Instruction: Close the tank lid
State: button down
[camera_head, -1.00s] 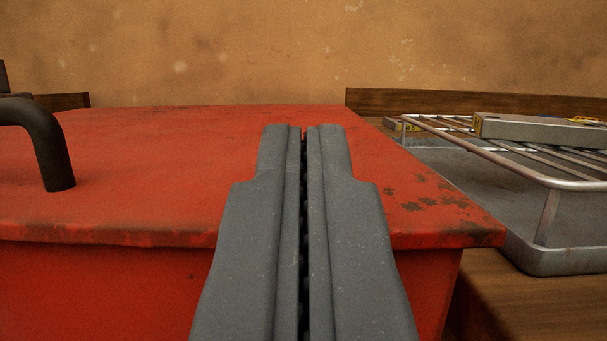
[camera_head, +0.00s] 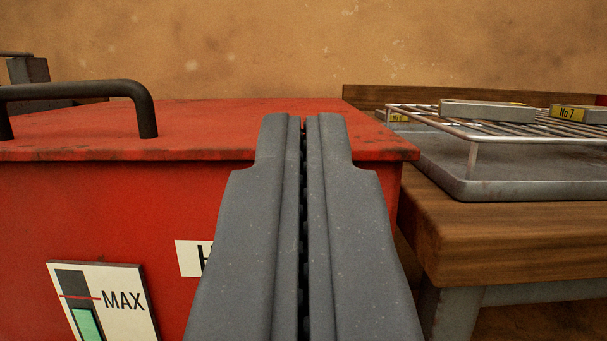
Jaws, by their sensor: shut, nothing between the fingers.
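The red tank (camera_head: 200,215) stands ahead and to the left, with a level gauge marked MAX (camera_head: 105,300) on its front. Its red lid (camera_head: 210,130) lies flat across the top, worn along the front edge, with no gap visible under it. A dark bar handle (camera_head: 80,90) stands on the lid at the left. My gripper (camera_head: 303,118) is shut and empty. It is in front of the tank, and its tips overlap the right part of the lid in the picture. I cannot tell whether they touch it. It partly hides a white label on the tank front.
A wooden bench (camera_head: 490,235) on the right carries a grey tray (camera_head: 520,175) with a wire rack (camera_head: 472,125). Metal bars with yellow labels, one reading No 7 (camera_head: 567,113), lie on the rack. A tan wall (camera_head: 300,45) closes off the back.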

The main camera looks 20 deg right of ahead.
jog(key=shift+b+v, duration=0.85)
jog(key=shift+b, duration=0.3)
jog(key=shift+s+r, duration=0.1)
jog(key=shift+r, duration=0.1)
jog(key=w+a+r+g+y+p, duration=0.1)
jog(key=a+r+g+y+p, duration=0.3)
jog(key=r, duration=0.8)
jog(key=w+a+r+t+y+p, duration=0.1)
jog(key=a+r+p, duration=0.1)
jog(key=a+r, duration=0.75)
jog(key=s+d+r+n+g+y+p, duration=0.1)
jog(key=s+r+n+p, duration=0.1)
jog(key=s+r, duration=0.7)
jog(key=s+d+r+n+g+y+p, duration=0.1)
jog(key=s+r, duration=0.7)
jog(key=r, duration=0.8)
jog(key=shift+s+d+r+n+y+p, duration=0.15)
jog(key=shift+s+d+n+y+p, duration=0.25)
jog(key=shift+p, duration=0.4)
